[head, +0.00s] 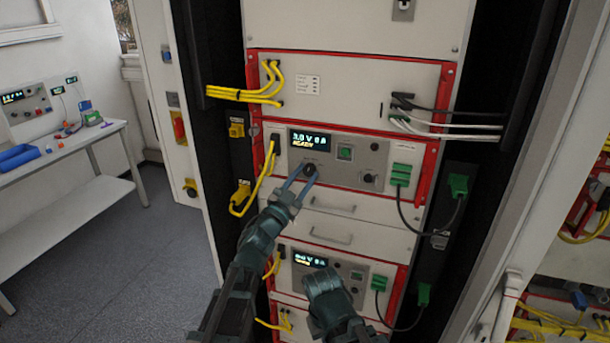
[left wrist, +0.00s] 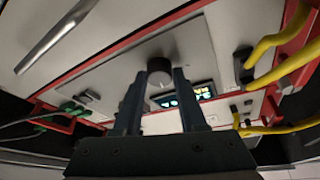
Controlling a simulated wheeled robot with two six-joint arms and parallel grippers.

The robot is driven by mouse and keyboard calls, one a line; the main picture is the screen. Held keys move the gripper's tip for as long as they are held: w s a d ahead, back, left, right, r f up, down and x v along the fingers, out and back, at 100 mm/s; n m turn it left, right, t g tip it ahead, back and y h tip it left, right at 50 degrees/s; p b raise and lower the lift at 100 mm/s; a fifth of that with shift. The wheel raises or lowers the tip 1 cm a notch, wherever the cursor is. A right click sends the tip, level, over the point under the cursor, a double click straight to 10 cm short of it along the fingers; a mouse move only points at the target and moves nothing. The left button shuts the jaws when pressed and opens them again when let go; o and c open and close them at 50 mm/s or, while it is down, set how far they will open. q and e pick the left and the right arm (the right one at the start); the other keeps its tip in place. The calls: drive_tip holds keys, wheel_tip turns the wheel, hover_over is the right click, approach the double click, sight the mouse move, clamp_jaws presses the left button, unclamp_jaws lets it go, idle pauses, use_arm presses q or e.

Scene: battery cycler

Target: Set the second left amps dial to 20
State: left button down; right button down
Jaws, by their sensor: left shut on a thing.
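The amps dial (head: 311,168) is a dark round knob just under the lit display (head: 311,140) of the upper control panel. The display appears to read about 3.0 V 0 A with a yellow line below. My left gripper (head: 303,175) is at the dial, its two fingers shut on it. In the left wrist view the dark dial (left wrist: 160,68) sits between the fingertips (left wrist: 163,78), partly hidden by them, with the display (left wrist: 187,95) beside it. The dial's pointer and scale are too small to read. My right gripper (head: 325,285) is low in front of the lower panel; its fingers cannot be made out.
Yellow cables (head: 262,180) hang at left, green connectors (head: 401,174) at right. A lower panel has its own display (head: 310,260). A white bench (head: 70,145) stands far left beyond open floor.

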use_arm(q)
drive_tip(key=shift+r+m, duration=0.1)
drive_tip(key=shift+m, duration=0.7)
use_arm(e)
drive_tip(key=shift+r, duration=0.3)
use_arm(q)
drive_tip(key=shift+g, duration=0.3)
drive_tip(key=shift+c, duration=2.3)
unclamp_jaws()
